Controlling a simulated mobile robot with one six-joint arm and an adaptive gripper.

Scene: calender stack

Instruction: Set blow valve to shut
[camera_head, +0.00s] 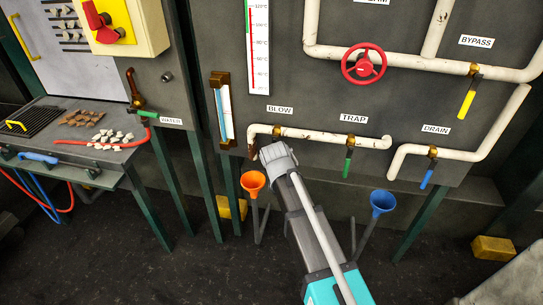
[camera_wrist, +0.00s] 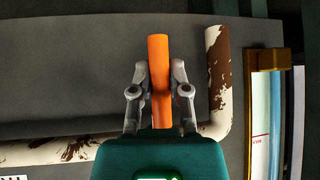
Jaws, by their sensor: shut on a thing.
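The blow valve's brass body (camera_head: 277,132) sits on the white pipe under the BLOW label (camera_head: 280,108). Its orange lever (camera_wrist: 158,52) shows in the wrist view, standing square across the horizontal run of pipe and parallel to the short end pipe beside it. My gripper (camera_head: 274,153) is at the valve, just below the pipe, and hides the lever in the head view. In the wrist view my gripper (camera_wrist: 160,78) has one finger on each side of the lever and is shut on it. My gripper hides the lever's root and the valve body there.
The green TRAP lever (camera_head: 348,162) and blue DRAIN lever (camera_head: 426,178) hang down to the right. An orange funnel (camera_head: 253,183) stands just left of my arm, a blue funnel (camera_head: 382,202) to the right. A framed gauge glass (camera_head: 224,112) is close on the left.

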